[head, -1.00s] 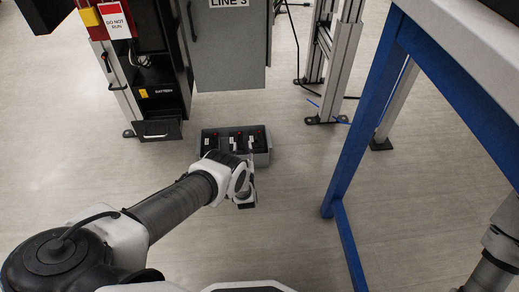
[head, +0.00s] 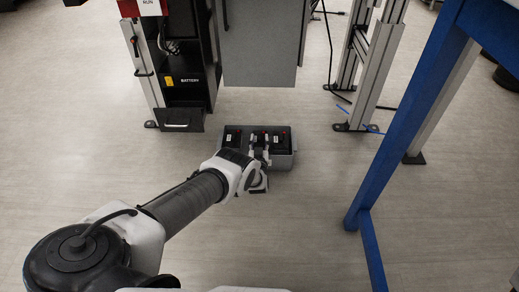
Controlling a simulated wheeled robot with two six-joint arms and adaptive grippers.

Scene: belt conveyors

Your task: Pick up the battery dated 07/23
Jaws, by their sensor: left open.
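Several black batteries with red caps and white labels (head: 233,137) stand in a grey bin (head: 287,161) on the floor, in the middle of the head view. The labels are too small for me to read a date, so I cannot tell which battery is dated 07/23. My left gripper (head: 259,160) is open at the front of the bin, over or close to the middle battery (head: 261,136). My arm and gripper hide part of the bin's front and the lower part of the batteries. I cannot tell whether the fingers touch a battery. My right gripper is not in view.
An open cabinet (head: 185,82) marked BATTERY, with a pulled-out tray (head: 183,119), stands behind and left of the bin. A grey panel (head: 262,50) hangs behind it. A metal frame leg (head: 372,80) and a blue table leg (head: 400,120) stand right. Floor between is clear.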

